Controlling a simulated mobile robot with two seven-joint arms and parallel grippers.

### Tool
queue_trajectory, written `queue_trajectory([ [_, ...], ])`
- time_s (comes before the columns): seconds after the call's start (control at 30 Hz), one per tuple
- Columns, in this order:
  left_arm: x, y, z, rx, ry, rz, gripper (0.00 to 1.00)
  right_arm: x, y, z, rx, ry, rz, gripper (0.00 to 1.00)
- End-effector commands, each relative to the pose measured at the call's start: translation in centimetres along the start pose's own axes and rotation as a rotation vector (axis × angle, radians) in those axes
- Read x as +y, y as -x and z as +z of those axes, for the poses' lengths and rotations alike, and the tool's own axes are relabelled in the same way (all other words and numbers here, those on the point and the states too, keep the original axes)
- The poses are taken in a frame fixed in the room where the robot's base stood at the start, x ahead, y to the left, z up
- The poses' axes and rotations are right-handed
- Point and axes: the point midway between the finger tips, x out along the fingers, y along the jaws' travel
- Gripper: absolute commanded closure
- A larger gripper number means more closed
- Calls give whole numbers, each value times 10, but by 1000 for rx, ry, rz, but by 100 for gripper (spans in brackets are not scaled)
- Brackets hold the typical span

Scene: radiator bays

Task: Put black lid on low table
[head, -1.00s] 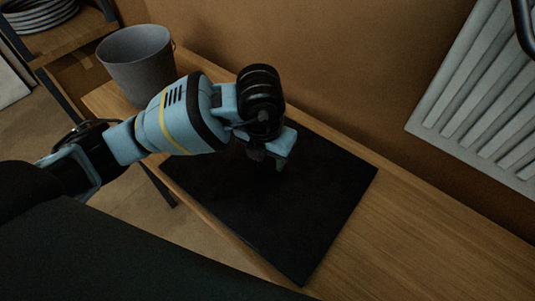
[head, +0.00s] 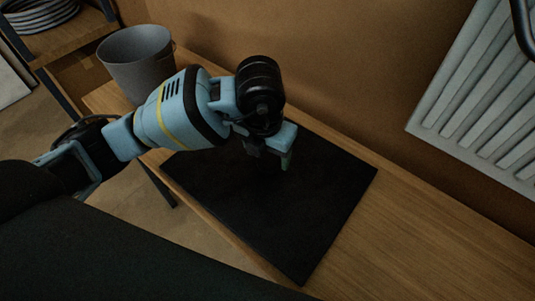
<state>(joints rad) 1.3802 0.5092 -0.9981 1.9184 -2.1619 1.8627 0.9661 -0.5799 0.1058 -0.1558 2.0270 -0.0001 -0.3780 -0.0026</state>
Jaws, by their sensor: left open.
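The black lid (head: 290,220) is a flat, dark square panel lying on the low table (head: 400,235), a wooden surface along the wall. My left gripper (head: 283,163) is above the far part of the lid, pointing down, with its jaws open and nothing seen between them. The dark background hides part of the fingers, and I cannot tell whether they touch the lid. My left arm covers the lid's far left part. My right gripper is not in view.
A grey bucket (head: 137,66) stands on the table's far left end. A white radiator (head: 480,100) hangs on the brown wall at right. A shelf (head: 68,38) with a coiled white hose (head: 40,14) is at the upper left. The table right of the lid is bare.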

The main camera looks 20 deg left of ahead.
Motion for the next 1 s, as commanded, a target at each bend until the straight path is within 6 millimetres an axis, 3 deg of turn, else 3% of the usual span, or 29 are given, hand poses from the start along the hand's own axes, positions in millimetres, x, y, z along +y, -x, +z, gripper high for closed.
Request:
queue_trajectory([
  [0.3,0,66,1,-6,-1,-1,34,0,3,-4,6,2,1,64],
  [0.5,0,95,1,-4,-1,1,34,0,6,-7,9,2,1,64],
  [1.0,0,104,0,0,0,0,34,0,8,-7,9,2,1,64],
])
